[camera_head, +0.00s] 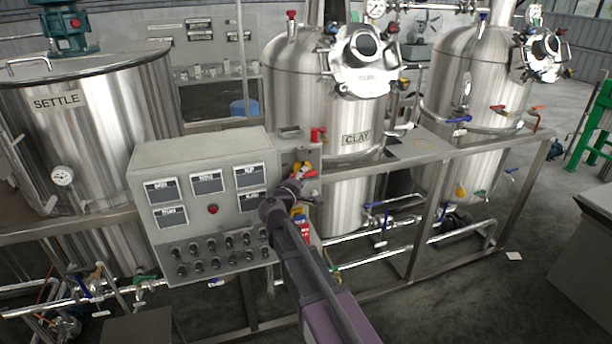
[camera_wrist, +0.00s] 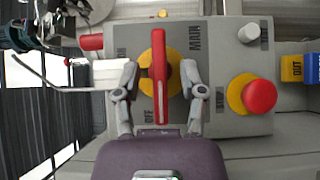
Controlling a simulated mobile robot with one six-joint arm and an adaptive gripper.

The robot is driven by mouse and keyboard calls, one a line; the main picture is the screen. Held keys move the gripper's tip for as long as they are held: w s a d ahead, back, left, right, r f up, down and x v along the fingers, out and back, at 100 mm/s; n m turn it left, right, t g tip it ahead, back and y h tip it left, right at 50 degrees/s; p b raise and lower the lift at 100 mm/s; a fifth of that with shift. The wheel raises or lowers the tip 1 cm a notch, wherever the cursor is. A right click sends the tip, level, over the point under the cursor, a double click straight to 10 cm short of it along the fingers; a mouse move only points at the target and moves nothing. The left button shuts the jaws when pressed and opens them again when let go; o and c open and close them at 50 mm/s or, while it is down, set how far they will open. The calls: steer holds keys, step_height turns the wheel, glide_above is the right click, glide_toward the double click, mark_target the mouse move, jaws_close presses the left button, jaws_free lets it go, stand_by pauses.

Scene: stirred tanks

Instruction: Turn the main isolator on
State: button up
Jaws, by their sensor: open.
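The main isolator is a red bar handle (camera_wrist: 159,50) on a yellow disc (camera_wrist: 174,76), set on a grey panel labelled MAIN and OFF. In the wrist view the bar runs up and down the picture, its lower end beside the OFF label. My gripper (camera_wrist: 159,78) is open, with one finger on each side of the bar and a gap between each finger and the bar. In the head view my gripper (camera_head: 290,187) is at the right side of the control box and partly hides the isolator (camera_head: 304,170).
A red mushroom button (camera_wrist: 259,96) on a yellow base and a grey knob (camera_wrist: 249,33) share the panel. The grey control box (camera_head: 213,143) with displays and knobs stands left of my gripper. The CLAY tank (camera_head: 345,180) stands close behind, with a metal rail (camera_head: 470,150) to the right.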

steer(key=shift+w+d, duration=0.4)
steer(key=shift+w, duration=0.2)
jaws_close()
